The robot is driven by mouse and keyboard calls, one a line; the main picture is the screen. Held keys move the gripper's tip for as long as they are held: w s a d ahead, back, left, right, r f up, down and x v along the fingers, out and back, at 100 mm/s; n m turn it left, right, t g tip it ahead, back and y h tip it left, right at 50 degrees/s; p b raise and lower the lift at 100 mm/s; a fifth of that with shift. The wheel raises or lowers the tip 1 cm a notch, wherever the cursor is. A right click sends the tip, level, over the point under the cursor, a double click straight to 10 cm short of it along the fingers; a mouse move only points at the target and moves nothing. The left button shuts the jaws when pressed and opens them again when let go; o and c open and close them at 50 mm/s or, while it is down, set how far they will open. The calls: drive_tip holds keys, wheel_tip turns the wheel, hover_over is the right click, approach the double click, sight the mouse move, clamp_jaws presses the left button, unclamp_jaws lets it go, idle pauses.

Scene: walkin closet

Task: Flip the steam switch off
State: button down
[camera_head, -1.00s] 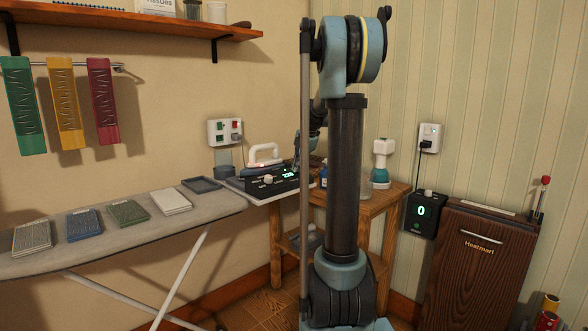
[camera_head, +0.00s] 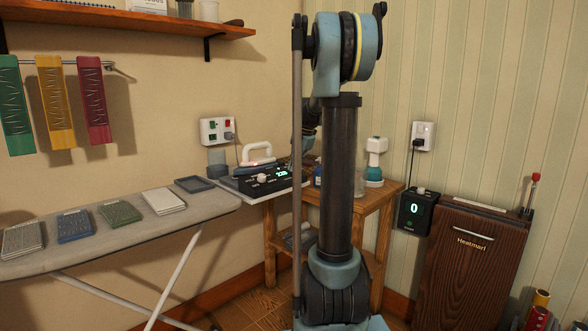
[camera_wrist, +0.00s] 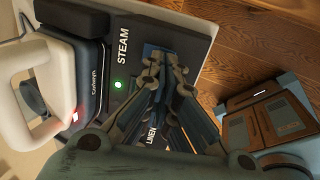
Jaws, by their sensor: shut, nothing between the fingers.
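The white-handled iron (camera_wrist: 50,70) rests at the left with a small red light; in the head view the iron (camera_head: 257,154) sits behind the panel. My gripper (camera_wrist: 165,62) is shut and empty, its fingertips over the panel just right of the STEAM label. The fingers hide the steam switch; whether they touch it I cannot tell.
A wall outlet (camera_head: 217,131) with red and green parts is above the panel. A white and teal bottle (camera_head: 375,162) stands right on the wooden table (camera_head: 378,203). A wooden cabinet (camera_head: 473,260) is further right.

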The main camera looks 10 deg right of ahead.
drive_tip(key=w+a+r+v, duration=0.1)
drive_tip(key=w+v, duration=0.1)
drive_tip(key=v, duration=1.1)
drive_tip(key=shift+a+r, duration=0.1)
drive_tip(key=s+a+f+m, duration=0.1)
drive_tip(key=s+f+m, duration=0.7)
drive_tip(key=s, duration=0.5)
drive_tip(key=s+a+f+m+h, duration=0.1)
drive_tip(key=s+f+m, duration=0.7)
drive_tip(key=s+f, duration=0.4)
drive_tip(key=s+a+f+m+g+h, duration=0.1)
drive_tip(key=s+f+m, duration=0.7)
drive_tip(key=s, duration=0.8)
wheel_tip(320, 180, down, 3)
drive_tip(key=shift+a+m, duration=0.3)
drive_tip(key=shift+a, duration=0.15)
drive_tip(key=shift+w+f, duration=0.2)
drive_tip(key=shift+w, duration=0.25)
